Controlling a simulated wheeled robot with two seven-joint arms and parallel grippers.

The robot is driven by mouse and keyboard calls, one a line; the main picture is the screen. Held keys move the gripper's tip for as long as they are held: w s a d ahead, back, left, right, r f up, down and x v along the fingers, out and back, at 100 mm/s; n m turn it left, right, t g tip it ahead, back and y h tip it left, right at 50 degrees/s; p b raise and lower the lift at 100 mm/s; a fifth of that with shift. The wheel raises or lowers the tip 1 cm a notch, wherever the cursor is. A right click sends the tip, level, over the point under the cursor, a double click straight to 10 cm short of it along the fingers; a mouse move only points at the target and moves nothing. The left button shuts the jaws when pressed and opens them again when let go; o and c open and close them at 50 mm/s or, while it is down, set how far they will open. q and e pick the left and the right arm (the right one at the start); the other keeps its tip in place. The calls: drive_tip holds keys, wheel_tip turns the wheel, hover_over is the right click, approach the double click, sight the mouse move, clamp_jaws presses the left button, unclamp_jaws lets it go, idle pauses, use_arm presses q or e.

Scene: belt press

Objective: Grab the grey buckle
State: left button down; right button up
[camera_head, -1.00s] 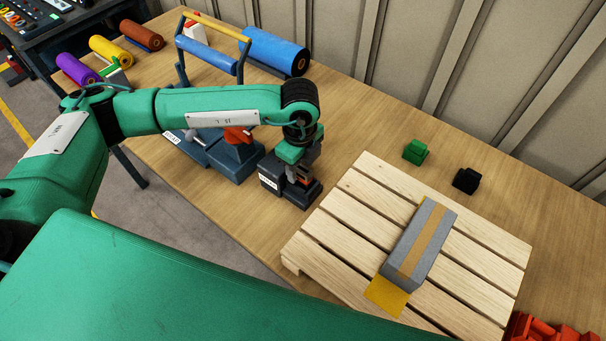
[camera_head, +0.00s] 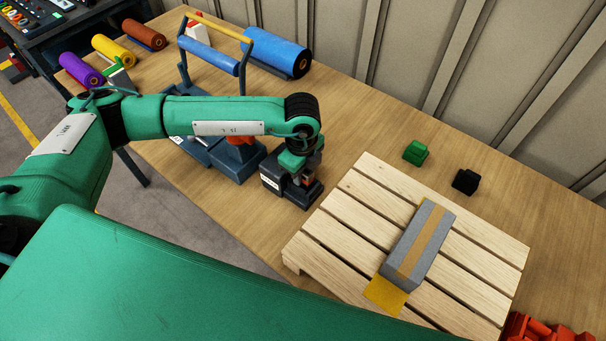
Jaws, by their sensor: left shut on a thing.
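My left gripper (camera_head: 305,178) points down over a dark block with a white label (camera_head: 280,184), left of the pallet. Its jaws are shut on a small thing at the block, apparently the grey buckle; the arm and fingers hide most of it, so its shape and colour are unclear. A green buckle (camera_head: 416,152) and a black buckle (camera_head: 466,181) lie apart on the table behind the pallet. My right gripper is out of view.
A wooden pallet (camera_head: 348,192) bears a grey box (camera_head: 405,252) with a tan band, over a yellow sheet (camera_head: 385,294). Red pieces (camera_head: 545,328) are at the lower right. A blue press (camera_head: 235,160) and coloured rolls stand at the left and back.

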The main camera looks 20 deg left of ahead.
use_arm(q)
wheel_tip(320, 180, up, 20)
drive_tip(key=b, duration=0.5)
